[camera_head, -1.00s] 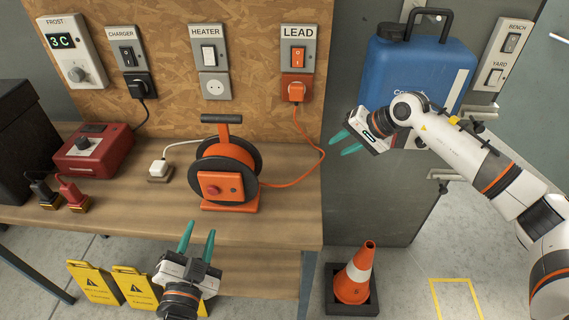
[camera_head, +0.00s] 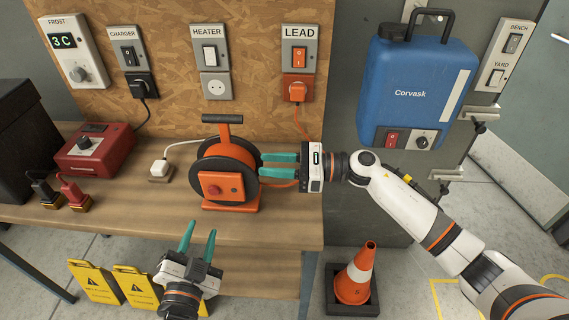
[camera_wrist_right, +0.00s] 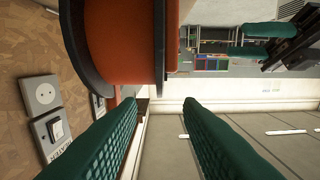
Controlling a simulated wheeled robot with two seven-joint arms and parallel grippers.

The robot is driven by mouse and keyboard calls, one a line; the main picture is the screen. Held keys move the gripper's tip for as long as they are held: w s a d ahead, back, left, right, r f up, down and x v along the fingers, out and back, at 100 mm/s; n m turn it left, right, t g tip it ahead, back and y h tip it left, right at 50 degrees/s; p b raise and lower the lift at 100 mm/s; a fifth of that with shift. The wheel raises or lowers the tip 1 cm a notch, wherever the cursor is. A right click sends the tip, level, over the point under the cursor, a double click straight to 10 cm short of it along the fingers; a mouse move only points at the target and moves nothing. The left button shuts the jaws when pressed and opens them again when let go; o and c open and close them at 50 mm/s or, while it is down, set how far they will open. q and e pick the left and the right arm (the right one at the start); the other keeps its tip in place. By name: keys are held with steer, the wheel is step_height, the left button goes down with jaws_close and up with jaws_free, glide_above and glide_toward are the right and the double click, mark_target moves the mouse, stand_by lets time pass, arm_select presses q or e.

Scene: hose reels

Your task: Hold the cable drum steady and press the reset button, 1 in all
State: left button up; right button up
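The orange and black cable drum (camera_head: 224,170) stands upright on the wooden bench, with a black handle on top. Its red reset button (camera_head: 214,190) is on the orange front panel (camera_head: 232,184). My right gripper (camera_head: 262,165) is open, its teal fingers pointing left at the drum's right side. In the right wrist view the drum (camera_wrist_right: 120,45) is large at the top, with the right gripper's open fingers (camera_wrist_right: 160,120) below it. Whether a finger touches the drum I cannot tell. My left gripper (camera_head: 198,236) is open and empty, below and in front of the bench edge.
A red box (camera_head: 92,150) and a white plug (camera_head: 161,168) are on the bench (camera_head: 130,215) left of the drum. An orange cord runs from the LEAD socket (camera_head: 296,88). A blue unit (camera_head: 415,90) hangs at right. A traffic cone (camera_head: 355,275) stands on the floor.

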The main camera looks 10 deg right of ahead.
mark_target(241, 163)
steer(key=x, duration=0.9)
steer(key=shift+a, duration=0.3)
steer(key=shift+f, duration=0.1)
jaws_close()
stand_by(0.8)
arm_select(q)
jaws_close()
stand_by(1.6)
